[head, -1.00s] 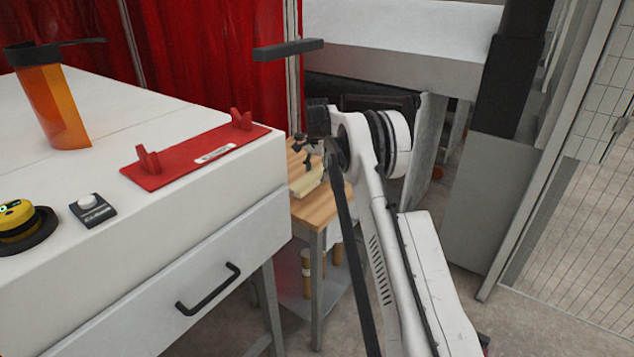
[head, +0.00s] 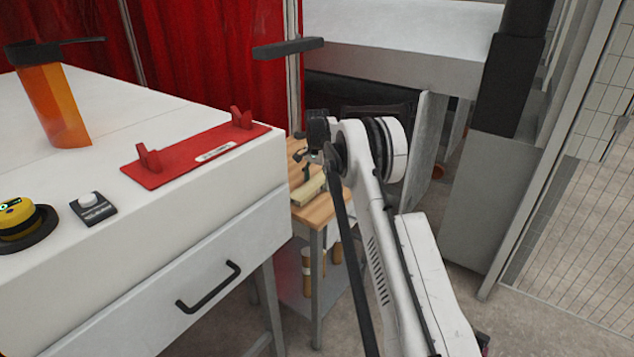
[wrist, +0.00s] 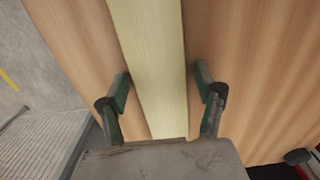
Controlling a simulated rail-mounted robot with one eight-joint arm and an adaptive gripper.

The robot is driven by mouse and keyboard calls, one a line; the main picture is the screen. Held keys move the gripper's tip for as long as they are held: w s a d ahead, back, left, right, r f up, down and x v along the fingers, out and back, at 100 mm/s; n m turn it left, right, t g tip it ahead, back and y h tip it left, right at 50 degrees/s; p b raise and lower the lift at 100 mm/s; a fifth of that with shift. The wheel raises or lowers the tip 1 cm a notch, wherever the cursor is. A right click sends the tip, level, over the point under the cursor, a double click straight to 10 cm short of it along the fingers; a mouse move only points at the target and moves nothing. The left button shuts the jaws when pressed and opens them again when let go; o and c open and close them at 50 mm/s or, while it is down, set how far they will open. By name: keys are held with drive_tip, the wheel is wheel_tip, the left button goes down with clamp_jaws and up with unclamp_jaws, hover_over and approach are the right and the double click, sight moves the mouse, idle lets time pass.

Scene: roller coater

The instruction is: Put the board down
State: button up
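The board (head: 311,191) is a pale, yellowish wooden strip. It lies on a small wooden table (head: 322,208) beyond the white cabinet in the head view. In the wrist view the board (wrist: 152,55) runs up the middle of the picture, with the brown table top on both sides. My gripper (wrist: 162,80) is open, with one green-padded finger on each side of the board. A gap shows at the right finger; the left finger is very close to the board's edge. In the head view my gripper (head: 312,158) is small and dark above the board.
The white cabinet (head: 225,240) with a black handle stands left of the table. On it are a red holder (head: 195,157), an orange container (head: 55,105), a yellow-and-black button (head: 22,220) and a small switch (head: 92,207). A mesh fence (head: 580,240) stands at right.

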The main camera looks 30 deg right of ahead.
sight(317, 181)
wheel_tip(317, 181, up, 12)
drive_tip(key=shift+r, duration=0.2)
idle(0.5)
idle(0.4)
